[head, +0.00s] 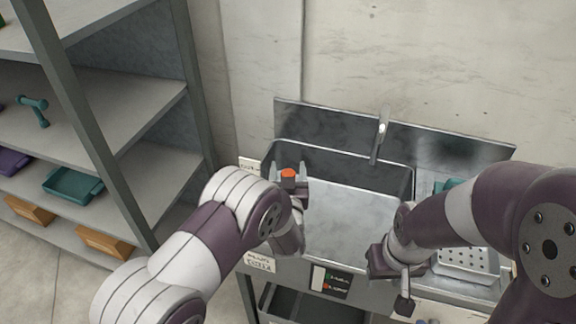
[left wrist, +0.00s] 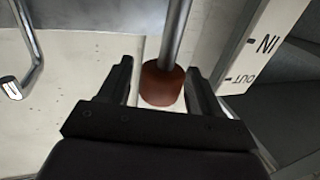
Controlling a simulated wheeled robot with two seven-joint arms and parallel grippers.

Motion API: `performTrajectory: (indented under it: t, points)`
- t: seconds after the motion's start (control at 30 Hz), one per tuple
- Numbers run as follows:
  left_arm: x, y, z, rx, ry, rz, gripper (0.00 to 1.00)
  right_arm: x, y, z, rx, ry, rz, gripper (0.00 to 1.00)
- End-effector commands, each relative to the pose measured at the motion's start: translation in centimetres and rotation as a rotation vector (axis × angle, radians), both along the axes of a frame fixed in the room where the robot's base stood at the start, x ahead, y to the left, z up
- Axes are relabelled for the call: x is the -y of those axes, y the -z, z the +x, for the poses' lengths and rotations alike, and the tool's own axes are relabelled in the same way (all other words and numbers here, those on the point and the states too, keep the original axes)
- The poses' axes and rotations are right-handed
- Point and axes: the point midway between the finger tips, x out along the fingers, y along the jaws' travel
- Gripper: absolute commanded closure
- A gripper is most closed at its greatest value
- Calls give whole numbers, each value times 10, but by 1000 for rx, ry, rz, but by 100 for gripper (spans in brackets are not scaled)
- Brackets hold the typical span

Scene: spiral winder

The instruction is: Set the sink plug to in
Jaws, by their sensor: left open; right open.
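The sink plug's control shows as a red-orange knob (head: 289,173) at the left rim of the metal sink (head: 350,215). In the left wrist view the knob (left wrist: 162,84) is a red-brown cylinder on a metal rod (left wrist: 177,30). My left gripper (head: 290,180) is open, with its fingers on either side of the knob; I cannot tell whether they touch it. A white label (left wrist: 262,45) reading IN and OUT stands beside the rod. The plug itself is not visible. My right gripper (head: 391,282) is open and empty over the sink's front right.
A faucet (head: 381,135) stands at the back of the sink. A perforated drain tray (head: 468,262) lies at the right, partly behind my right arm. A grey shelf (head: 150,100) with teal, purple and orange items stands at the left. A small dark panel (head: 331,283) is on the sink's front.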

Motion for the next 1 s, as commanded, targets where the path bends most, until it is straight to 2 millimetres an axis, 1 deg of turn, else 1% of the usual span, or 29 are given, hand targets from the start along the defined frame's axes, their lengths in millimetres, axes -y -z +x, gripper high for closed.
performTrajectory:
  t: [0.03, 0.13, 0.37, 0.4, 0.47, 0.5, 0.57, 0.6, 0.67, 0.77, 1.0]
  points:
    - [0, -1, 6, 1, -1, 0, 36, 0, -1, 0, 0, 0, 0, 57]
    - [0, 0, 12, 0, 1, 0, 36, 0, -2, 0, 0, 0, 0, 57]
    - [0, 0, 13, 0, 1, 0, 36, 0, -1, 0, 0, 0, 0, 57]
    - [0, 0, 13, 0, 1, 0, 42, 0, -1, 0, 0, 0, 0, 57]
    - [0, 0, 13, 0, 1, 0, 62, 0, -1, 0, 0, 0, 0, 57]
    - [0, 0, 13, 0, 1, 0, 75, 0, -1, 0, 0, 0, 0, 57]
    - [0, 0, 13, 0, 1, 0, 95, 0, -1, 0, 0, 0, 0, 57]
    - [0, 0, 13, 0, 1, 0, 100, 0, -1, 0, 0, 0, 0, 57]
    - [0, 0, 13, 0, 1, 0, 100, 0, -1, 0, 0, 0, 0, 57]
    - [0, 8, 13, -1, 1, 0, 100, 0, 6, 0, 0, 0, 0, 57]
    - [0, 51, 12, -2, 2, 1, 100, 0, 42, 0, 0, 0, 0, 57]
